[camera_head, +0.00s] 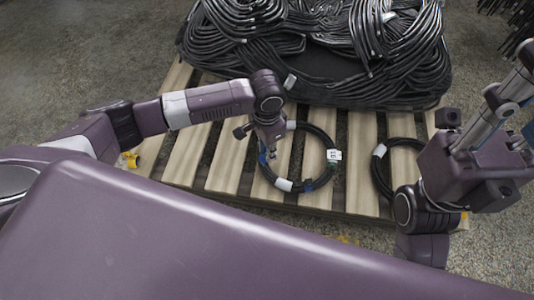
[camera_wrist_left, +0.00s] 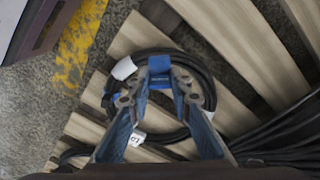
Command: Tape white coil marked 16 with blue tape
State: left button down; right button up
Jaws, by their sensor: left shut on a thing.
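A black hose coil (camera_head: 331,178) lies flat on the wooden pallet, with white bands and a white label (camera_head: 334,155). The number on the label is too small to read. My left gripper (camera_head: 268,154) points down at the coil's left side. In the left wrist view, its fingers (camera_wrist_left: 160,88) are shut on a blue piece of tape (camera_wrist_left: 160,80) at the coil's ring (camera_wrist_left: 205,84). Whether the tape wraps fully around the hose is hidden. My right gripper (camera_head: 505,105) is raised at the right, partly cut off; its fingertips are unclear.
A second black coil (camera_head: 378,173) with a white band lies to the right on the pallet (camera_head: 180,160), partly behind my right arm. A large heap of black hoses (camera_head: 330,45) lies at the back. Yellow marks (camera_wrist_left: 78,45) show on the concrete floor.

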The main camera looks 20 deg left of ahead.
pick_arm(q)
jog(key=shift+s+f, duration=0.15)
jog(key=shift+f, duration=0.35)
jog(key=shift+r+p, duration=0.2)
jog(key=shift+p, duration=0.4)
jog(key=shift+r+p, duration=0.1)
jog(key=shift+p, duration=0.4)
jog(key=shift+f, duration=2.15)
